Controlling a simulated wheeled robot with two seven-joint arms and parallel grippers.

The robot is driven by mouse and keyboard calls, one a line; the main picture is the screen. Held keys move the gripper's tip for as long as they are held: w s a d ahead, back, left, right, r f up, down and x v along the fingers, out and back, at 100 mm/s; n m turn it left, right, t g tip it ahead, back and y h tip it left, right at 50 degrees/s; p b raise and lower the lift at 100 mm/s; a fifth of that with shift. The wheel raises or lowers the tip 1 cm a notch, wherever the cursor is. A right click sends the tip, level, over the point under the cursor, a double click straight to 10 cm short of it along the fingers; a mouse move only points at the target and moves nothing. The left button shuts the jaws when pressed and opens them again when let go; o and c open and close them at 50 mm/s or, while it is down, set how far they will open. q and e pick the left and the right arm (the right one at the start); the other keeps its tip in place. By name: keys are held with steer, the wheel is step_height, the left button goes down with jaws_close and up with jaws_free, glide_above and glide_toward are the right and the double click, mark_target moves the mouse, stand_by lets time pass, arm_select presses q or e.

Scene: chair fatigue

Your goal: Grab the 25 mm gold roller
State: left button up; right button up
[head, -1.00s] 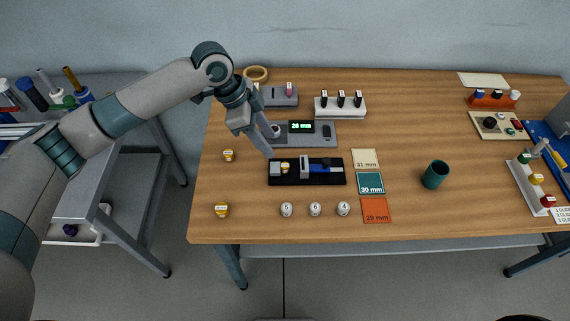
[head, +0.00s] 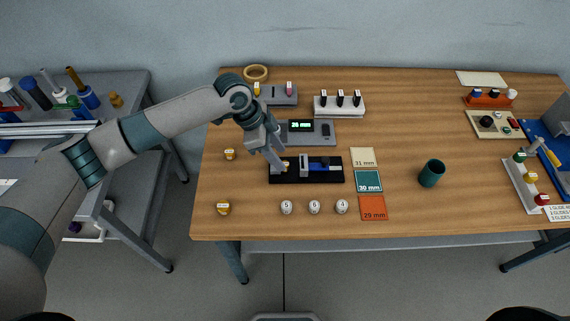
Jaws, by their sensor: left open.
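Two small gold rollers with white label bands stand on the left of the wooden table: an upper gold roller (head: 229,154) and a lower gold roller (head: 223,207). Their size marks are too small to read. Another gold piece (head: 286,164) sits at the left end of the black measuring fixture (head: 335,178), partly hidden by my gripper. My left gripper (head: 277,161) is open, pointing down at that end of the fixture, close to the gold piece. I cannot tell whether it touches it. My right gripper is not in view.
Behind the fixture is a grey display unit (head: 319,139) with a lit reading in mm. Colored size cards (head: 369,182) and a dark green cup (head: 432,173) are to the right. A gold ring (head: 256,73) lies at the back.

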mark_target(285, 163)
arm_select(q)
steer(key=p+x, duration=0.1)
steer(key=x, duration=0.2)
steer(key=shift+w+a, duration=0.1)
steer(key=shift+f, duration=0.55)
jaws_close()
